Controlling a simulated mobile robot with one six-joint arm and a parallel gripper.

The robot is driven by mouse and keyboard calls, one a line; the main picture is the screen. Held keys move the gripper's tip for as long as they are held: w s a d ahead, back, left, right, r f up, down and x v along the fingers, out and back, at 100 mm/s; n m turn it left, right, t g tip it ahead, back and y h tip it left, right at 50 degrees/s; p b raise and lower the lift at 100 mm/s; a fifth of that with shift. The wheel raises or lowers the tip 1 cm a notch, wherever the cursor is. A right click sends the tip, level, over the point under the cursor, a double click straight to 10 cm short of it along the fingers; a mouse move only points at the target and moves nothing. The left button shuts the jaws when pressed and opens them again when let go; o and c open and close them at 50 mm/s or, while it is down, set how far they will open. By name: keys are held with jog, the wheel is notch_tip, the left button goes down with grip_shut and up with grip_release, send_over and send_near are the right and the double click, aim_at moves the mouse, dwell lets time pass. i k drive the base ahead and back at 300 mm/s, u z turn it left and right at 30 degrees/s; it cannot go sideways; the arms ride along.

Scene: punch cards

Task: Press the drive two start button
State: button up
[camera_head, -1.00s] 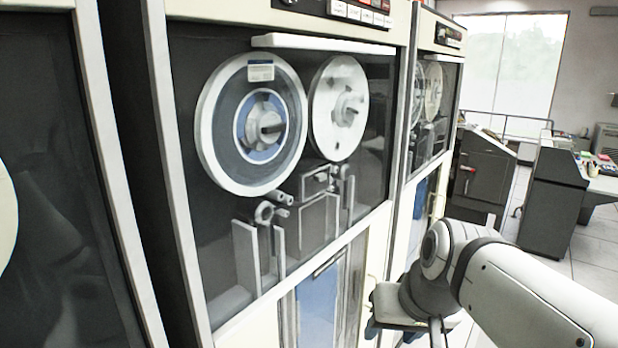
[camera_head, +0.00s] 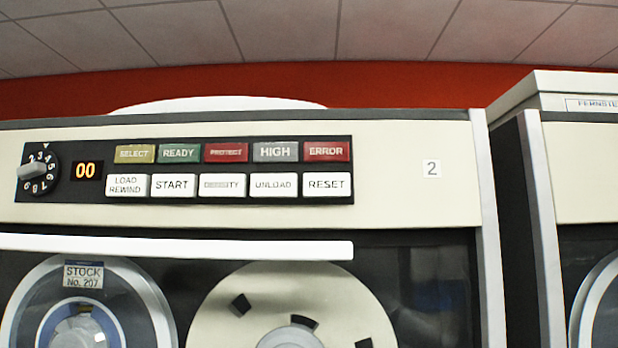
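My gripper and arm are not in this view.
A dial (camera_head: 38,170) and a "00" display (camera_head: 86,170) are at the panel's left. A white bar (camera_head: 180,246) runs below the panel, above two tape reels (camera_head: 290,305). Another cabinet (camera_head: 580,170) stands at the right.

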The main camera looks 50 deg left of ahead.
aim_at(164, 185)
jog(key=u, duration=2.7)
jog(key=k, duration=0.9)
jog(key=z, duration=0.05)
jog(key=i, duration=0.9)
jog(key=u, duration=0.1)
